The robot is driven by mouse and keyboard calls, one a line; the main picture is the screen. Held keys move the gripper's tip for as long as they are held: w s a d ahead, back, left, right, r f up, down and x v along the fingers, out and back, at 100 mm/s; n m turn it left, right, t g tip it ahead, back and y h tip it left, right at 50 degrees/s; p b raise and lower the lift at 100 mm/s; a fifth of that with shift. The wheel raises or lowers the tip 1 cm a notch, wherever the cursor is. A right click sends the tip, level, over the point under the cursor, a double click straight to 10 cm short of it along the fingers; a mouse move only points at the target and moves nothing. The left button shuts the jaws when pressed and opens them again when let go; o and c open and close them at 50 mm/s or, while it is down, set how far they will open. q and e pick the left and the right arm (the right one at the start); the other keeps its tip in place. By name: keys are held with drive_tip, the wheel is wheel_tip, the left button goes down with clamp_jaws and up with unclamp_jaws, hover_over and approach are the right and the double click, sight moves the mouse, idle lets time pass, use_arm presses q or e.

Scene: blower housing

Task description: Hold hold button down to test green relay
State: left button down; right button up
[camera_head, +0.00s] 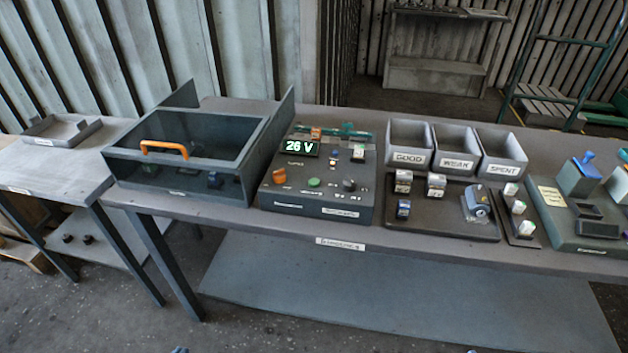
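A dark test box (317,205) stands on the bench left of centre, its lit display (298,145) reading 26 V. On its top are an orange knob (279,176), a green button (314,183) and a black knob (348,186). Its labels are too small to read, so I cannot tell which control is the hold button. A small white-topped block (358,154) sits on the box's upper right. Several small relay-like blocks stand on a dark tray (455,224); I cannot tell which relay is green. Neither gripper shows clearly; tiny bits at the bottom edge may be mine.
Bins marked GOOD (408,158), WEAK (453,159) and SPENT (500,168) stand behind the tray. A clear-fronted case with an orange handle (164,148) is left of the box. A narrow rack (522,241) and a green station (566,228) are at right.

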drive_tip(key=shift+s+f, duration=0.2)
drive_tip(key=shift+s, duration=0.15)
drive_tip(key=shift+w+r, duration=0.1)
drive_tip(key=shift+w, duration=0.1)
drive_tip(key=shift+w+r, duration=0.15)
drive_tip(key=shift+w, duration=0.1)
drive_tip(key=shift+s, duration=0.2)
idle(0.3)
